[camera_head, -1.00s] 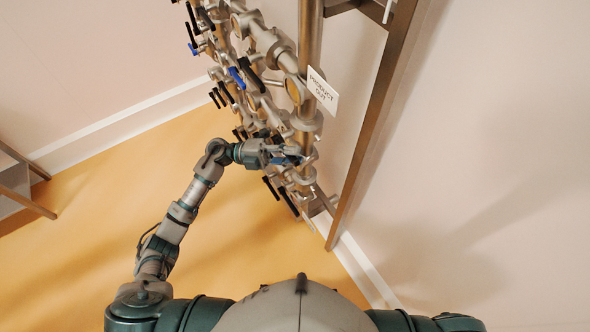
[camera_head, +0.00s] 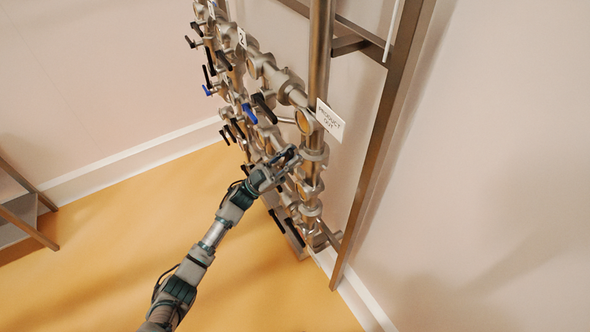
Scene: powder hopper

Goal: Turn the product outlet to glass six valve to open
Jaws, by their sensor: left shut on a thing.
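The valve manifold (camera_head: 291,93) of metal pipes runs down the wall, with several black and blue lever handles. Other blue handles (camera_head: 249,113) and black handles (camera_head: 264,107) show farther up. My right gripper is not in view.
A brown metal frame post (camera_head: 385,140) stands just right of the manifold, close to the wall. A metal rack (camera_head: 25,208) is at the far left. The orange floor (camera_head: 130,235) between is clear.

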